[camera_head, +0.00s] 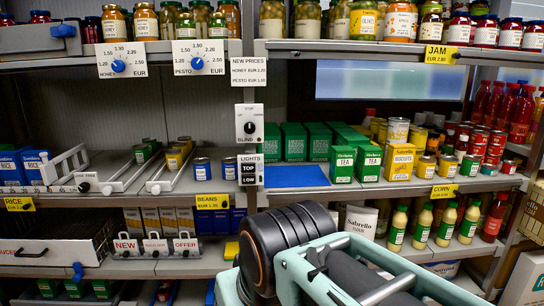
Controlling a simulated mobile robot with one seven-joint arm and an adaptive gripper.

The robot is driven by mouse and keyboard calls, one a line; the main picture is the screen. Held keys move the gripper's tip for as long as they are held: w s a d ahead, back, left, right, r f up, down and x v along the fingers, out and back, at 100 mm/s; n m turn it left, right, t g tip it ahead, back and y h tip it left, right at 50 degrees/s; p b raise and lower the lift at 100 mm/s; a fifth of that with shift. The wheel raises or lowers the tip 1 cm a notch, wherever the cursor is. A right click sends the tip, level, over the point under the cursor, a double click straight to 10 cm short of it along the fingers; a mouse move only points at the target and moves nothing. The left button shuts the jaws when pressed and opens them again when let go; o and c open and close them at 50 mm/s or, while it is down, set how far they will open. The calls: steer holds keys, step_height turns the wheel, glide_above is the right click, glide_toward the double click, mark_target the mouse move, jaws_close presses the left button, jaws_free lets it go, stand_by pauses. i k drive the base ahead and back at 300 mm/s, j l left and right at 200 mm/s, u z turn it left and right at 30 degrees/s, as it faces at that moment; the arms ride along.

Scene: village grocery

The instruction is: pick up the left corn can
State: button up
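The yellow CORN price tag (444,191) is on the front edge of the middle shelf, right of centre. Just above it stand small yellow-labelled cans side by side. The left corn can appears to be the one at the left (427,167), upright, close to the right side of the yellow biscuit box. Another similar can (447,167) stands just right of it. The labels are too small to read. My arm fills the lower middle, in front of the shelves and below the cans. My gripper is not in view.
Yellow biscuit boxes (399,162) and green tea boxes (368,163) stand left of the cans. Red-labelled cans (496,146) stand to the right. A blue mat (297,176) lies bare on the shelf. Pale yellow bottles (422,226) stand on the shelf below.

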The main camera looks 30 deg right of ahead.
mark_target(426, 165)
steer(key=z, duration=1.9)
steer(key=i+j+z, duration=0.1)
steer(key=z, duration=0.55)
steer(key=i+j+z, duration=0.2)
steer(key=j, duration=0.15)
steer(key=i+j+z, duration=0.25)
steer(key=j, duration=0.15)
steer(key=i+j, duration=0.15)
steer(key=j, duration=0.2)
steer(key=i+j, duration=0.1)
steer(key=j, duration=0.2)
steer(key=i+l+u, duration=0.15)
steer(key=l, duration=0.25)
steer(key=j+z, duration=0.25)
steer(key=j, duration=0.6)
